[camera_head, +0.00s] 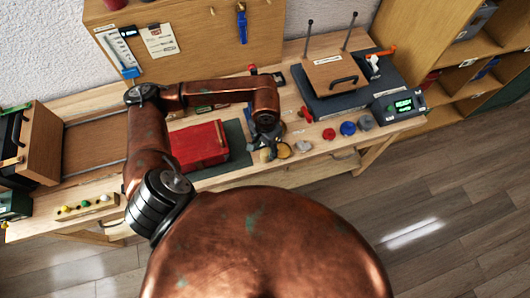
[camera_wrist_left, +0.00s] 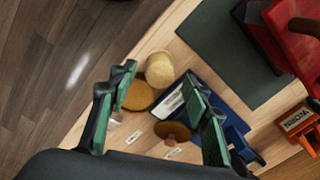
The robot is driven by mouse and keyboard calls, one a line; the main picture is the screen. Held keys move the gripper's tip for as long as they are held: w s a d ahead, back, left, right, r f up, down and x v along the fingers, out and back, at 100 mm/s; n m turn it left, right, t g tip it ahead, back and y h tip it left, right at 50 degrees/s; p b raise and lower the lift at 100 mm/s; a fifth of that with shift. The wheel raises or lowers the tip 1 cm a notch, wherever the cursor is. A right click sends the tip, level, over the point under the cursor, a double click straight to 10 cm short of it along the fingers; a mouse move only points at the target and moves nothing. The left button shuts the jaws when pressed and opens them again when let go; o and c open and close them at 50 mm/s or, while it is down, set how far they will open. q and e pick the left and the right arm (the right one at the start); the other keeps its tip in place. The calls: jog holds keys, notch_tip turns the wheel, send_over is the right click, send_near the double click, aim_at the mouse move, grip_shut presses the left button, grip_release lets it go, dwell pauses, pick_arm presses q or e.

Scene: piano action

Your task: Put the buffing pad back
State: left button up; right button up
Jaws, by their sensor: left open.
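My left gripper (camera_head: 266,148) reaches down over the front edge of the bench. In the left wrist view its green-padded fingers (camera_wrist_left: 160,110) are spread apart with nothing held between them. Between and beyond the fingers are a cream cylinder (camera_wrist_left: 159,70), a tan disc (camera_wrist_left: 136,96) partly behind the left finger, and a brown disc (camera_wrist_left: 173,131). Round pale pieces (camera_head: 284,151) show beside the gripper in the head view. I cannot tell for sure which round piece is the buffing pad. My right gripper is not in view.
A blue tray (camera_wrist_left: 235,125) lies by the right finger. A red case (camera_head: 198,146) sits on a dark green mat (camera_head: 237,137) to the left.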

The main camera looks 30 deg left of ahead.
aim_at(265, 152)
pick_arm(q)
notch_tip(265, 152, up, 7)
jog(key=shift+r, duration=0.15)
